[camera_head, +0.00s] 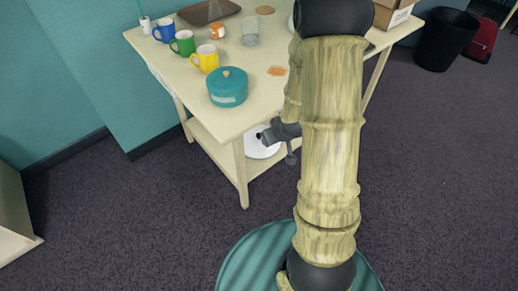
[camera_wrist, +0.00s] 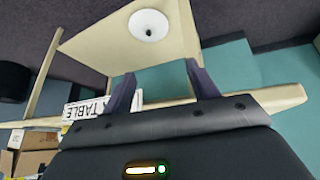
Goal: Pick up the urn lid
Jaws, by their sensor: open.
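A round white, shallow dome-like piece with a small dark centre (camera_wrist: 149,25) lies on the table's lower shelf; it looks like the urn lid, though I cannot be sure. In the head view its white edge (camera_head: 262,150) shows below my gripper, partly hidden by it. My gripper (camera_head: 277,148) is open and empty at the near side of the table, below the tabletop. In the wrist view its two dark fingers (camera_wrist: 160,70) are spread apart, with the white piece beyond them and not touching.
The table (camera_head: 240,113) holds a teal lidded pot (camera_head: 228,90), yellow (camera_head: 205,60), green (camera_head: 183,44) and blue (camera_head: 164,31) mugs, a glass (camera_head: 250,33) and a brown tray (camera_head: 208,11). Table legs flank the shelf. A black bin (camera_head: 446,40) stands right. Carpet is clear in front.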

